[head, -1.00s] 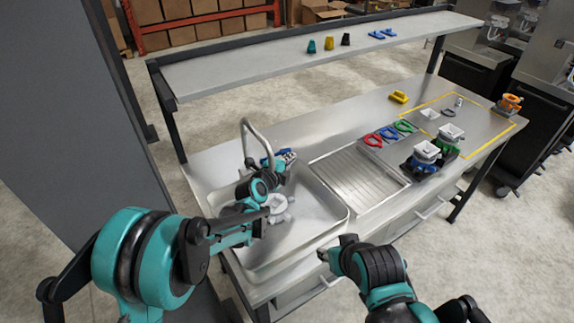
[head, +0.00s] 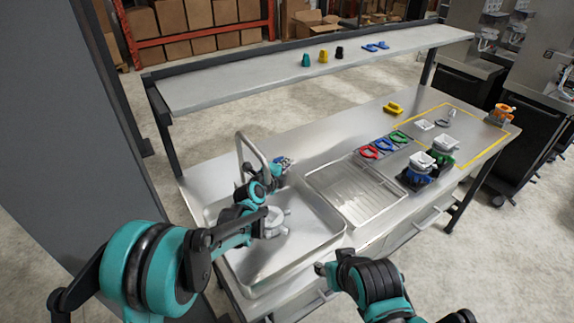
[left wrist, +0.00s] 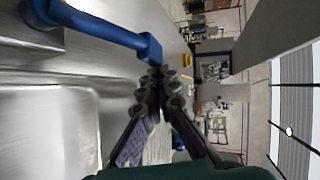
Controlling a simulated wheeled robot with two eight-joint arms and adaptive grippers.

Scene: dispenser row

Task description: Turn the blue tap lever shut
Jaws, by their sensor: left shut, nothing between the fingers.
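The blue tap lever (left wrist: 105,27) crosses the upper left of the left wrist view, its squared end just beyond my fingertips. In the head view only a small blue bit of it shows, mostly hidden behind my left gripper (head: 278,166). The grey tap spout (head: 250,146) arches beside that gripper over the sink. My left gripper is shut and empty, and its fingertips also show in the left wrist view (left wrist: 160,76), close to the lever's end; I cannot tell if they touch. My right gripper (head: 322,268) is in front of the counter, away from the tap; its opening is unclear.
The sink basin (head: 318,240) lies below my left arm, with a drainer tray (head: 355,192) to its right. Red, blue and green rings and dispenser parts stand further right. A raised shelf (head: 230,86) runs along the back of the counter.

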